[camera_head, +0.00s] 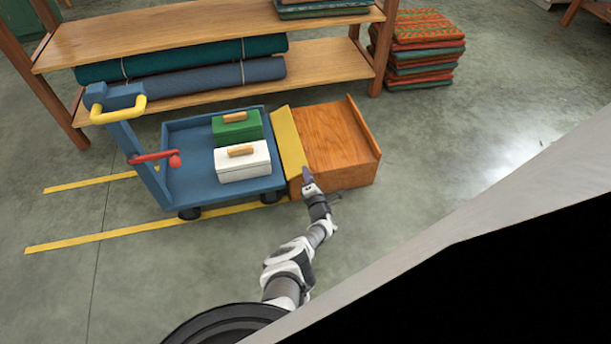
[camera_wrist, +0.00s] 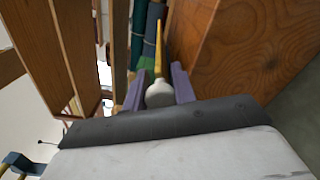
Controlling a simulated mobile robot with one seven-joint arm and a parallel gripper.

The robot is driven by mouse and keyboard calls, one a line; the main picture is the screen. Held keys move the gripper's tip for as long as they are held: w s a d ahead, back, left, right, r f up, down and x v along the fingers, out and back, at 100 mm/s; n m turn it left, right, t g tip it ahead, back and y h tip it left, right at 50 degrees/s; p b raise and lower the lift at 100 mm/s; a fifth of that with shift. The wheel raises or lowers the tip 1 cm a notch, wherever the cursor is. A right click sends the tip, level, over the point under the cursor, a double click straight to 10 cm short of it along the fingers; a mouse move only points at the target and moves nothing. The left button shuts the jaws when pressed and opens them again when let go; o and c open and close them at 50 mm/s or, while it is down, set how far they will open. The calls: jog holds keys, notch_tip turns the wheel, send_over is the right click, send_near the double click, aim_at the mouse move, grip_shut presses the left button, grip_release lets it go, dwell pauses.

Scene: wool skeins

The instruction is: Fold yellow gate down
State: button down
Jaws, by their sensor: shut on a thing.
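The yellow gate (camera_head: 289,140) is a flat panel between the blue cart (camera_head: 190,191) and the wooden box-like platform (camera_head: 335,135). Its exact tilt is hard to tell from above. In the wrist view the gate (camera_wrist: 159,48) shows nearly edge-on as a thin yellow strip. My gripper (camera_head: 308,178) is at the gate's near end, by the platform's front corner. In the wrist view the purple fingers of my gripper (camera_wrist: 160,88) are shut on a pale rounded knob (camera_wrist: 160,94) at the near end of the yellow strip.
A green box (camera_head: 236,130) and a white box (camera_head: 242,163) stand on the cart, on its gate side. A wooden shelf (camera_head: 210,50) with rolled fabric stands behind. Folded textiles (camera_head: 420,50) are stacked at the back right. Floor in front is clear.

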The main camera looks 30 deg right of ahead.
jog(key=shift+w+d+f+m, duration=0.1)
jog(key=shift+d+f+m, duration=0.1)
jog(key=shift+m, duration=0.2)
dwell(0.3)
